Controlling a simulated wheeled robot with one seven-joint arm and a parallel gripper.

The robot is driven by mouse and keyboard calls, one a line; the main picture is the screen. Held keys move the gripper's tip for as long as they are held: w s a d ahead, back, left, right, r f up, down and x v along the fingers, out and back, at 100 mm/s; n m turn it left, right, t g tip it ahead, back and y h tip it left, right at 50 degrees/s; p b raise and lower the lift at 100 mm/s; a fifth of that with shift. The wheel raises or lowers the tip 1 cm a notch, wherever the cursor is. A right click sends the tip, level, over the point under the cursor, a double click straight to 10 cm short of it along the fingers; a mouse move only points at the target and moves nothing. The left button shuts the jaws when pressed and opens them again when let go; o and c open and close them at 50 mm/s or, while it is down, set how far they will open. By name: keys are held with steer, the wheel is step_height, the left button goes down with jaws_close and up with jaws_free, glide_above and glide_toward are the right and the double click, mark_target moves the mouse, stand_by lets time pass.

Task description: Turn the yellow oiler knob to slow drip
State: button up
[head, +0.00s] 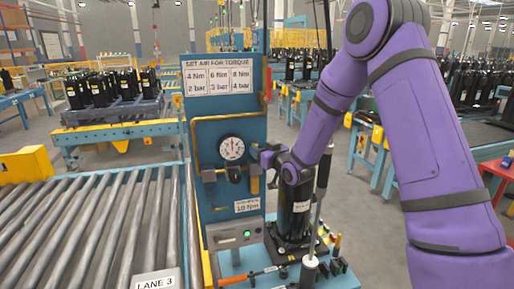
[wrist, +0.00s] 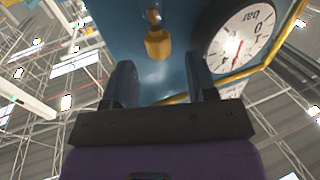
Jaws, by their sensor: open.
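The yellow oiler knob (wrist: 158,43) shows in the wrist view at the upper middle, against the blue panel, with a small clear dome beside it. My gripper (wrist: 161,75) is open, its two dark fingers on either side of the line to the knob. The knob appears beyond the fingertips, with no contact visible. In the head view my gripper (head: 263,153) is close to the blue panel (head: 230,123), just right of the round gauge (head: 231,148). I cannot make out the knob there; my gripper seems to cover it.
A black regulator (head: 233,173) sits below the gauge. A black cylinder (head: 294,205) stands right of the panel, below my arm. A roller conveyor (head: 90,225) runs at the left. A screwdriver with an orange handle (head: 234,280) lies at the front.

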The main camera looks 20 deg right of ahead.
steer(key=shift+x, duration=1.4)
steer(key=c, duration=0.9)
steer(key=shift+m+h, duration=0.3)
steer(key=shift+h, duration=0.2)
steer(key=m+h, duration=0.2)
steer(key=h, duration=0.1)
steer(key=m+h, duration=0.1)
steer(key=h, duration=0.1)
steer(key=shift+a+t, duration=0.35)
steer(key=shift+t, duration=0.05)
steer(key=shift+a+m+g+h, duration=0.1)
steer(key=shift+m+g+h, duration=0.3)
steer(key=shift+m+h, duration=1.8)
steer(key=shift+h, duration=0.7)
